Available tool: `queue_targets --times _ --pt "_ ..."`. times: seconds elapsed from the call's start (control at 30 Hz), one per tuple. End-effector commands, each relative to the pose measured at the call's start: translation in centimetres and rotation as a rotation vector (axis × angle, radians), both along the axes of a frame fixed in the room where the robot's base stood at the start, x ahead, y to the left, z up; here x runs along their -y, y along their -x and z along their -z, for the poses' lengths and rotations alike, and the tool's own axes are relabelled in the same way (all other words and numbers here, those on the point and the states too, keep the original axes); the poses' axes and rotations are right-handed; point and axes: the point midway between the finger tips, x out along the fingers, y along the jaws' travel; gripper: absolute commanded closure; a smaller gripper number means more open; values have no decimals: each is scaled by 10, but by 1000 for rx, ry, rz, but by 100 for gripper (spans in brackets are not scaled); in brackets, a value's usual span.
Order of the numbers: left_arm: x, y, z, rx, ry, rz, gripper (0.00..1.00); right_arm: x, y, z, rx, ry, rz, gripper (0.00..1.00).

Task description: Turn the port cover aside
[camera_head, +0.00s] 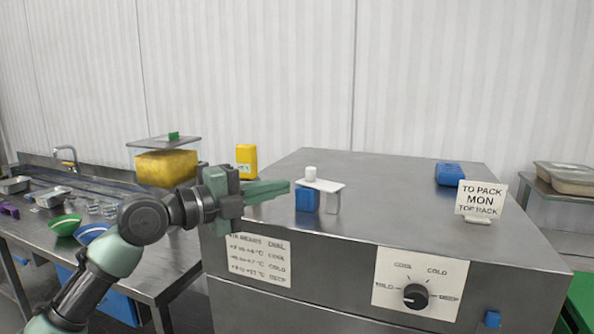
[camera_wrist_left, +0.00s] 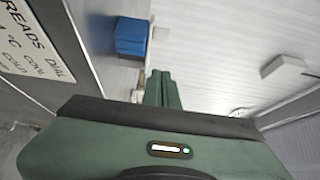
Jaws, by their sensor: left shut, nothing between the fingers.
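A small fixture stands on top of the steel cabinet (camera_head: 400,205) in the head view. It has a flat white plate (camera_head: 327,186), which looks like the port cover, with a white knob (camera_head: 310,172) at its left end. Under the plate are a blue block (camera_head: 307,199) and a white post (camera_head: 333,204). My left gripper (camera_head: 288,187) is shut and empty, its tips just left of the plate; whether they touch it I cannot tell. In the left wrist view the green fingers (camera_wrist_left: 163,88) are together, and a blue block (camera_wrist_left: 130,37) shows beyond them.
A sign (camera_head: 481,200) and a blue item (camera_head: 450,174) stand on the cabinet's right part. A dial (camera_head: 415,296) is on its front. A yellow container (camera_head: 246,160) stands behind my gripper. A clear box of yellow contents (camera_head: 167,167) and bowls are on the left counter.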

Motion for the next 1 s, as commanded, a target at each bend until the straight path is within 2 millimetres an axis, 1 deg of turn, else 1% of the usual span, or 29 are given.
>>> queue_targets --times 0.03,0.2,0.23,0.3,0.4,0.53,0.8,1.0 --pt "11 -7 -6 -3 3 3 100 1 0 -10 0 1 0 64" --pt "39 -29 -5 -2 2 2 100 1 0 -24 0 1 -1 64" --pt "41 -34 -5 -4 2 0 100 1 0 -27 0 1 -1 64" --pt "40 -46 -4 -5 2 -1 100 0 0 -31 0 0 -1 64" --pt "41 -58 -3 -3 2 -1 100 0 0 -36 0 -1 -2 64" --pt "42 -67 -1 -2 2 -1 100 -2 0 -38 -1 -3 -3 64" --pt "42 -69 0 -2 1 -1 100 -10 0 -38 -1 -12 -2 64" --pt "41 -69 0 -2 1 -2 100 -10 0 -37 0 -11 -2 64"
